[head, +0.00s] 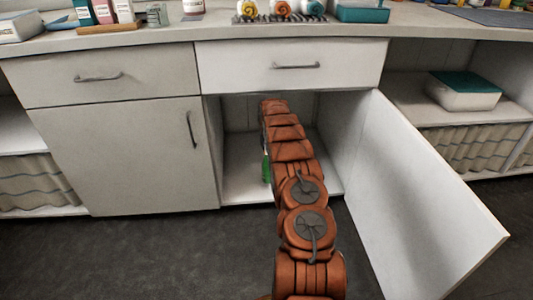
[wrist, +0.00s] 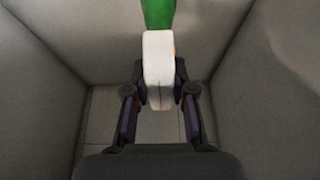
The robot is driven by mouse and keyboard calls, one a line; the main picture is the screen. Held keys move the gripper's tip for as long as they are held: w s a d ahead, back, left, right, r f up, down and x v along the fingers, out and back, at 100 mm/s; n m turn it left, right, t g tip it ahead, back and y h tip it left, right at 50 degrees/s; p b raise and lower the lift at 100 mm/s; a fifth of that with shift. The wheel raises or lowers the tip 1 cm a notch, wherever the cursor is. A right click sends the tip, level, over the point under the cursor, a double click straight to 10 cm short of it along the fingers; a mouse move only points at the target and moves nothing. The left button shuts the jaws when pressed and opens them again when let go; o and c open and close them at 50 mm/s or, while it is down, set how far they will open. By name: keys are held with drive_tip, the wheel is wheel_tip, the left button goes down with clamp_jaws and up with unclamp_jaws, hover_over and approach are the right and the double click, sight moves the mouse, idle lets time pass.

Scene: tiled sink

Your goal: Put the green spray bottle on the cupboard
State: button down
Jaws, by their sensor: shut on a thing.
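The green spray bottle (head: 266,168) shows only as a green strip just left of my arm, inside the open cupboard (head: 236,188). In the wrist view, its white spray head (wrist: 158,62) is between my fingers, and its green body (wrist: 158,13) runs out of the top edge. My gripper (wrist: 160,92) is shut on the white part. My arm hides the gripper and most of the bottle in the head view. I cannot tell whether the bottle touches the cupboard floor.
The cupboard door (head: 425,195) stands open to the right of my arm. A closed drawer (head: 290,66) is above the opening, and a closed door (head: 130,155) is to the left. Cupboard walls (wrist: 45,90) are close on both sides of my gripper. Several bottles stand on the counter (head: 160,36).

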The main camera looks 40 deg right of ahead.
sight(267, 160)
drive_tip(key=shift+w, duration=0.2)
wheel_tip(267, 160, down, 4)
drive_tip(key=shift+a+r+b, duration=0.1)
drive_tip(key=shift+b, duration=0.9)
drive_tip(key=shift+r, duration=0.1)
drive_tip(key=c, duration=1)
unclamp_jaws()
